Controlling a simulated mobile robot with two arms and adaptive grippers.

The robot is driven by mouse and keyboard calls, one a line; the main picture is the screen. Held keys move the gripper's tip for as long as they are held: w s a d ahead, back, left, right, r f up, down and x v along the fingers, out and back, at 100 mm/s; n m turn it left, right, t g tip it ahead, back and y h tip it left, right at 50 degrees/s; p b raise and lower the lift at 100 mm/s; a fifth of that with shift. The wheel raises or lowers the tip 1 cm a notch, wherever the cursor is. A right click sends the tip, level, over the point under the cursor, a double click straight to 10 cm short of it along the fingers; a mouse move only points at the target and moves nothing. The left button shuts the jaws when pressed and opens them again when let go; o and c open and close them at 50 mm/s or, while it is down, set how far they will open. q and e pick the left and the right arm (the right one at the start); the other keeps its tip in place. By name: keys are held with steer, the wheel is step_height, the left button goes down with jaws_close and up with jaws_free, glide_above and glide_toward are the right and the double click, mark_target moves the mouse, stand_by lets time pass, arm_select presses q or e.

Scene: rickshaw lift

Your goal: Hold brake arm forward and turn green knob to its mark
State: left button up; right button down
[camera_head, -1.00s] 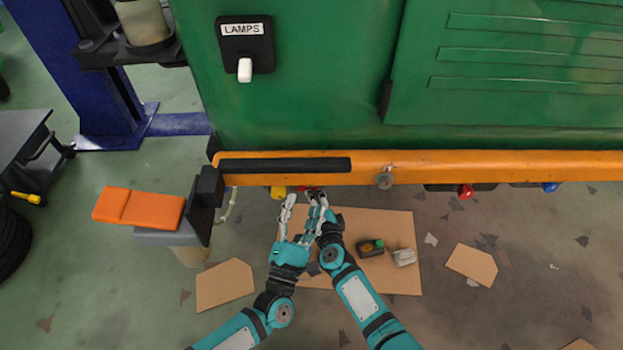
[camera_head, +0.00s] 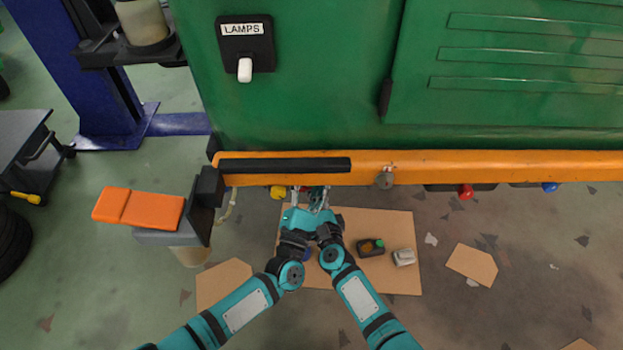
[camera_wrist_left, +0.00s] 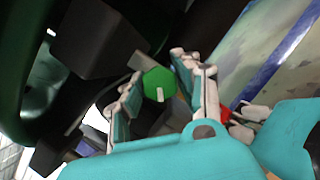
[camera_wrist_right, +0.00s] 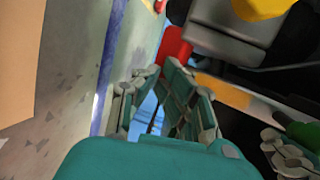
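The green knob (camera_wrist_left: 158,85) with a pale mark line shows between the spread fingers of my left gripper (camera_wrist_left: 155,80) in the left wrist view. The fingers are on either side of it; I cannot tell whether they touch it. My right gripper (camera_wrist_right: 163,70) has its fingertips drawn together at the red brake arm (camera_wrist_right: 175,45) and seems shut on its end. The knob's edge (camera_wrist_right: 305,136) also shows in the right wrist view. In the head view, the left gripper (camera_head: 297,192) and right gripper (camera_head: 319,195) are close together at the orange beam; the knob and brake arm are hidden there.
The orange beam (camera_head: 450,166) with a black pad (camera_head: 285,165) runs above both hands. A yellow knob (camera_head: 278,193) is left of them; a red knob (camera_head: 466,191) and a blue knob (camera_head: 550,187) are to the right. An orange seat (camera_head: 140,207) stands at left. Cardboard (camera_head: 385,225) lies below.

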arm_select(q)
jaws_close()
